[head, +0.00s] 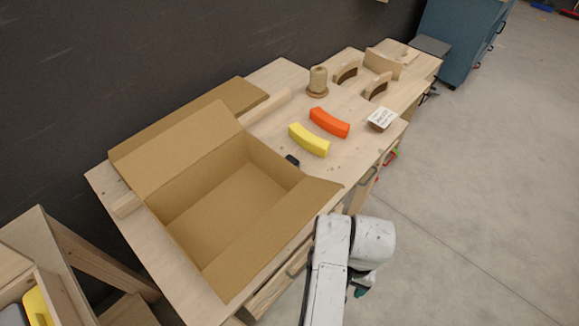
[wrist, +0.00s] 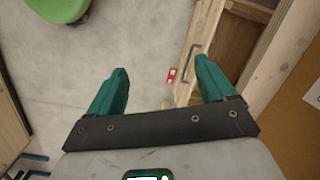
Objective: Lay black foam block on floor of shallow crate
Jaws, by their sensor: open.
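A small black piece (head: 292,160), possibly the black foam block, shows on the bench beside the right wall of an open cardboard box; its full shape is too small to tell. The open cardboard box (head: 250,150) stands on the bench with its flaps spread and its floor bare. A wooden crate (head: 58,292) is cut off at the lower left and holds yellow and grey things; I cannot tell which container is the shallow crate. My gripper (wrist: 160,68) is open and empty, over the floor beside the bench front. In the head view my arm mostly hides it.
The wooden bench (head: 348,160) carries a yellow curved block (head: 309,140), an orange curved block (head: 329,122), a twine cone (head: 318,82), a labelled box (head: 381,119) and wooden arches (head: 377,86). A dark wall stands behind.

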